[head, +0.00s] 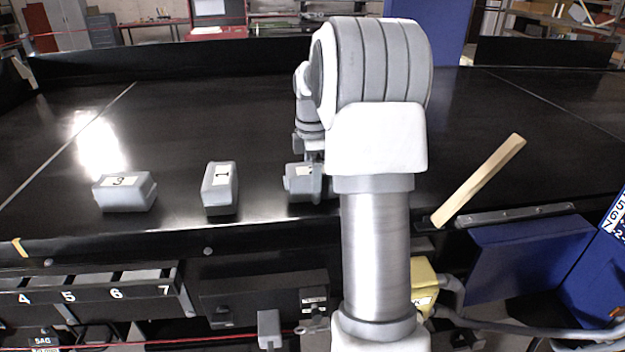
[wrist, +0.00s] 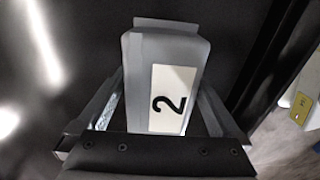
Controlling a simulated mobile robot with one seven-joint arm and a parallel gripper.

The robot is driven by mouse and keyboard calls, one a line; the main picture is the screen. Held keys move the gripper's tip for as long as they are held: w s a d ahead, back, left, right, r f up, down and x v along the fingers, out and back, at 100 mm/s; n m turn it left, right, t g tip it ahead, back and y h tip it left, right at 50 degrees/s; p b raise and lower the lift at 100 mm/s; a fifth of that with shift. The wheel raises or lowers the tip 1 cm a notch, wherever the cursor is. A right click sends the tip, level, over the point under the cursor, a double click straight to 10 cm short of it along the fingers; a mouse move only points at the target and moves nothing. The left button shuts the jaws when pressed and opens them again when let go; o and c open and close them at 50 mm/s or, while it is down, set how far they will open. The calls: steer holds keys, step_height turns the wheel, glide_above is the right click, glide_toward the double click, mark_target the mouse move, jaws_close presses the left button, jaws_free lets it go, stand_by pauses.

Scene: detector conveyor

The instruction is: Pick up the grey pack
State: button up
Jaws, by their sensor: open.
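A grey pack with a white label marked 2 (wrist: 142,75) lies between the two fingers of my gripper (wrist: 160,105) in the wrist view. The fingers are open, one on each side of the pack. Whether they touch it I cannot tell. In the head view this pack (head: 301,184) sits near the front edge of the black conveyor, partly hidden by my arm. A grey pack labelled 1 (head: 220,194) stands to its left. A grey pack labelled 3 (head: 126,198) lies farther left.
The black conveyor (head: 220,120) is clear behind the packs. Numbered slots (head: 95,291) and a blue panel (head: 525,255) sit below the front edge. A dark wall bounds the back.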

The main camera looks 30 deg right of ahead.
jaws_close()
stand_by(0.6)
steer(key=shift+w+r, duration=0.1)
steer(key=shift+r, duration=0.5)
step_height(320, 180, up, 3)
steer(key=shift+f, duration=0.15)
steer(key=s+d+r, duration=0.5)
steer(key=d+r, duration=0.2)
steer(key=d, duration=0.3)
steer(key=shift+s+d+b, duration=0.2)
steer(key=shift+s+b, duration=0.05)
steer(key=shift+b, duration=0.15)
